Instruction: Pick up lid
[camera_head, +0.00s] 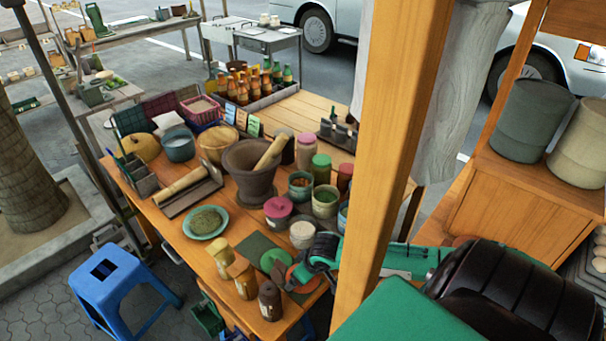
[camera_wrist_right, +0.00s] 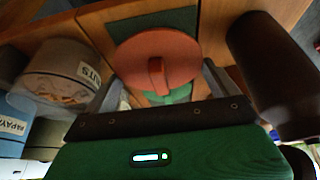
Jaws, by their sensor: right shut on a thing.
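A round orange-red lid with a raised bar handle shows in the right wrist view (camera_wrist_right: 180,50) and, partly hidden, in the head view (camera_head: 303,284). My right gripper (camera_head: 300,268) is at the front right of the wooden table, with its grey fingers on either side of the lid near its rim. It is shut on the lid. A green round lid (camera_head: 274,260) lies close by on a dark green mat (camera_head: 252,246); its edge shows beneath the orange-red lid in the wrist view. My left gripper is not in view.
A jar labelled nuts (camera_wrist_right: 60,72) stands left of the gripper in the wrist view, and a dark brown bottle (camera_wrist_right: 268,70) stands right. A wooden post (camera_head: 395,130) rises close to my right arm. A mortar (camera_head: 250,170) stands mid-table.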

